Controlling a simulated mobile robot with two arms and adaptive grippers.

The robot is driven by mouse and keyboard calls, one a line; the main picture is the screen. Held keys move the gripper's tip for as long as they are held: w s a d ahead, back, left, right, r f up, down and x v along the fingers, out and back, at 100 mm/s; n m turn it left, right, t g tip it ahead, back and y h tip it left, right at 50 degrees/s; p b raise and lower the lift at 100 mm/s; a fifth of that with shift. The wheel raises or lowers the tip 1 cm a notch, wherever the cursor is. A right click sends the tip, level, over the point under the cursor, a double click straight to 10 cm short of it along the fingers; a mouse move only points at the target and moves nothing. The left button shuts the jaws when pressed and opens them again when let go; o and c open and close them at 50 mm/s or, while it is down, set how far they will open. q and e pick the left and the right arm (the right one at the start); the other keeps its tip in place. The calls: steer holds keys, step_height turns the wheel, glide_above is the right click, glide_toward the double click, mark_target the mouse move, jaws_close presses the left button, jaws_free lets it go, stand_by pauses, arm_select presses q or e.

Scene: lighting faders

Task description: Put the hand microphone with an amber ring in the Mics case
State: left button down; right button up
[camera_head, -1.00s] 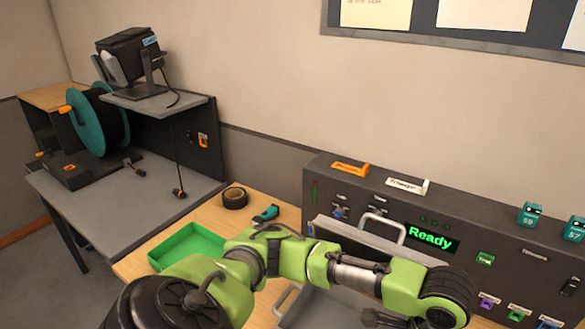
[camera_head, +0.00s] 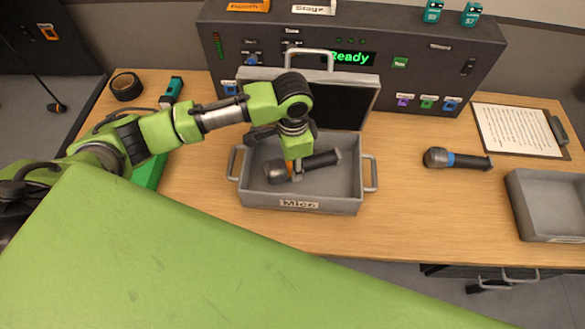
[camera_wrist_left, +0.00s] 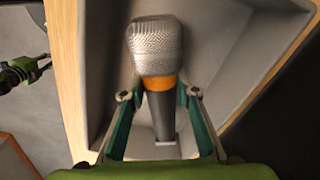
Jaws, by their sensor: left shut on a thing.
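The hand microphone with an amber ring (camera_head: 318,161) is dark with a silver head, and lies at or just above the floor of the Mics case; I cannot tell if it touches. The Mics case (camera_head: 330,204) is a grey open box with its lid raised at the back. My left gripper (camera_head: 292,168) reaches down into the case and is shut on the microphone near its ring. In the left wrist view the microphone (camera_wrist_left: 160,85) sits between the two green fingers, head away from the palm. My right gripper is not in view.
A blue-ringed microphone (camera_head: 458,160) lies on the table to the right. An empty grey tray (camera_head: 562,238) and a clipboard (camera_head: 520,130) are farther right. The dark console (camera_head: 300,40) stands behind. A large green part of mine covers the front left.

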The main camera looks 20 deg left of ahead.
arm_select(q)
step_height(320, 180, down, 3)
steer(key=shift+a+f, duration=0.1)
steer(key=c, duration=1.6)
jaws_free()
steer(key=shift+f, duration=0.1)
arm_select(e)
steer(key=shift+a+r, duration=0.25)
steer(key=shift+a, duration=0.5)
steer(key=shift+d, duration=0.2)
arm_select(q)
steer(key=shift+r, duration=0.2)
step_height(320, 180, up, 12)
steer(key=shift+s+f+b, duration=0.1)
steer(key=shift+b, duration=0.6)
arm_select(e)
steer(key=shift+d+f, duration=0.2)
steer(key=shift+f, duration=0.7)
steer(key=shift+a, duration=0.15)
